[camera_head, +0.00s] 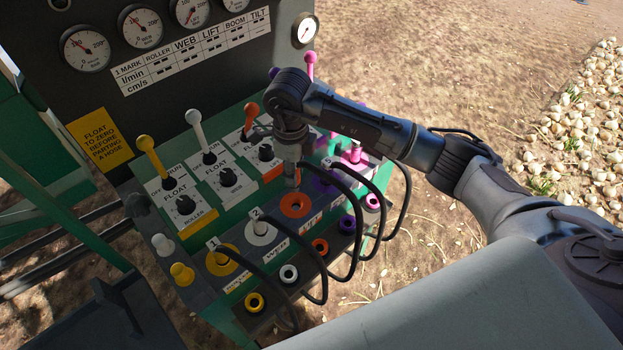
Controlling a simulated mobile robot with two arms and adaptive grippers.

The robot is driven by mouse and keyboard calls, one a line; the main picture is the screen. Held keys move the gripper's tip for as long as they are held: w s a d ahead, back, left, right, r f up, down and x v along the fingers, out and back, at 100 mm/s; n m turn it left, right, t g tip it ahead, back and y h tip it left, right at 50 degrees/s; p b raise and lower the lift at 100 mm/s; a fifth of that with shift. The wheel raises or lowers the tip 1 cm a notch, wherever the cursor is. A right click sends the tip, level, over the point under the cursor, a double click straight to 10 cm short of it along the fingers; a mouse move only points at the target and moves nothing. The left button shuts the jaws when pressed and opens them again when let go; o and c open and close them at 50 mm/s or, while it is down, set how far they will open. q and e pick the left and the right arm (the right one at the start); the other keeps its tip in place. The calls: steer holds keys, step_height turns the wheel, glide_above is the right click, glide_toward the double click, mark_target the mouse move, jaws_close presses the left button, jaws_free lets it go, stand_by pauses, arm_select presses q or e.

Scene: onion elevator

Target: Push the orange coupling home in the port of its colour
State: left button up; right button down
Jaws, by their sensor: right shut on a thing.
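My right gripper (291,148) reaches in from the right and points down over the green valve panel. It is shut on a greyish cylindrical coupling (291,174), held roughly upright; its orange marking is not clear from here. A black hose runs from near it to the right and down. The orange-ringed port (296,205), marked LIFT, lies just below the coupling's lower end. I cannot tell whether the coupling's tip touches the port. My left gripper is not in view.
The yellow port (221,261) and white port (261,232) sit to the left with hoses plugged in. A lower row has coloured rings, including a small orange one (320,245). Levers, knobs and gauges (87,50) stand behind. Looping black hoses (357,255) crowd the front right.

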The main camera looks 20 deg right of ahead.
mark_target(295, 191)
steer(key=shift+f+b, duration=0.7)
steer(key=shift+f, duration=0.4)
steer(key=shift+f+b, duration=0.45)
steer(key=shift+f, duration=0.45)
steer(key=shift+f+b, duration=0.7)
steer(key=shift+f, duration=0.05)
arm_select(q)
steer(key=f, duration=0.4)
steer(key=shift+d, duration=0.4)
arm_select(e)
steer(key=shift+w+f, duration=0.1)
steer(key=shift+f, duration=0.2)
arm_select(q)
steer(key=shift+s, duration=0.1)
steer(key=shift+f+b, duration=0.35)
steer(key=shift+b, duration=0.25)
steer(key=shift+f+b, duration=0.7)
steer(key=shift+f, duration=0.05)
arm_select(e)
steer(key=shift+f, duration=0.75)
arm_select(q)
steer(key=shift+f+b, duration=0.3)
steer(key=shift+b, duration=0.05)
arm_select(e)
steer(key=shift+f, duration=0.3)
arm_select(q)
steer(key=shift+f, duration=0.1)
arm_select(e)
steer(key=shift+f, duration=0.1)
